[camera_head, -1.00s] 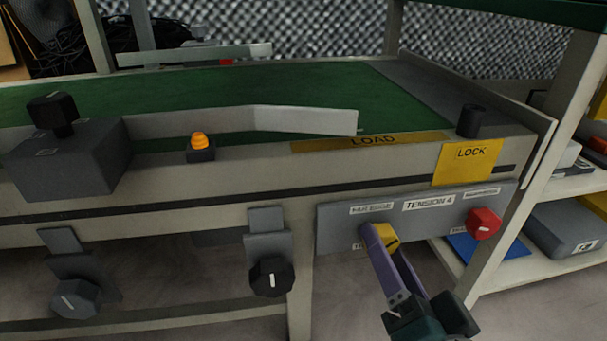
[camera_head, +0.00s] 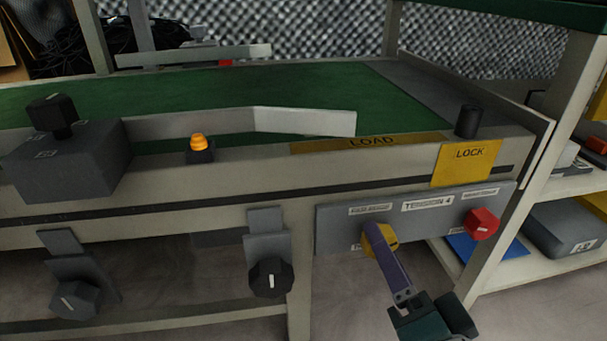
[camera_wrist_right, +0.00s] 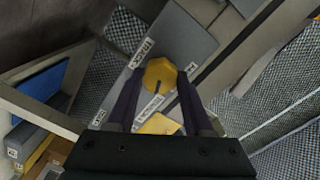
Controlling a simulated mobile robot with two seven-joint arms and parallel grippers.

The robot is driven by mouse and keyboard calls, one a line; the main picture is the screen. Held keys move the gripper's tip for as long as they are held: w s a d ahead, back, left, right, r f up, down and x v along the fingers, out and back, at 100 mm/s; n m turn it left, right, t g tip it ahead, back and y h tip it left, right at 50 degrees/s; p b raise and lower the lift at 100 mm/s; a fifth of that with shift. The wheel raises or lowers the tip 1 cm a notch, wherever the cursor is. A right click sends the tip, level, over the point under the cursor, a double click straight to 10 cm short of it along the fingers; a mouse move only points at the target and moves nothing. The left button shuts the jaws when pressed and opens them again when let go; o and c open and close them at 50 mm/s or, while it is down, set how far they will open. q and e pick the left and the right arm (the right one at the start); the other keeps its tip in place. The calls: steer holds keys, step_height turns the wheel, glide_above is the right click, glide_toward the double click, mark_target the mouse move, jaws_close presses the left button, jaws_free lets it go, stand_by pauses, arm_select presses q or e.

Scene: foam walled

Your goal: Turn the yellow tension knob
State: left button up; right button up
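The yellow tension knob (camera_head: 380,240) sits on the grey panel (camera_head: 335,230) under the conveyor's right end, left of a red knob. My right gripper (camera_head: 374,236) reaches up to it from below, and its near purple finger covers part of the knob. In the right wrist view the yellow knob (camera_wrist_right: 160,74) lies between the two finger ends (camera_wrist_right: 160,78), one against each side, with a dark mark on its lower face. The gripper looks shut on it. My left gripper is not in view.
The red knob (camera_head: 481,223) is close on the right of the panel. Black (camera_head: 271,278) and grey (camera_head: 76,299) knobs hang on brackets to the left. A shelf (camera_head: 515,270) with boxes stands at the right. The space below the panel is open.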

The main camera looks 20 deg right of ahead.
steer(key=o, duration=0.5)
steer(key=shift+c, duration=0.2)
steer(key=p+v, duration=0.3)
steer(key=v, duration=0.7)
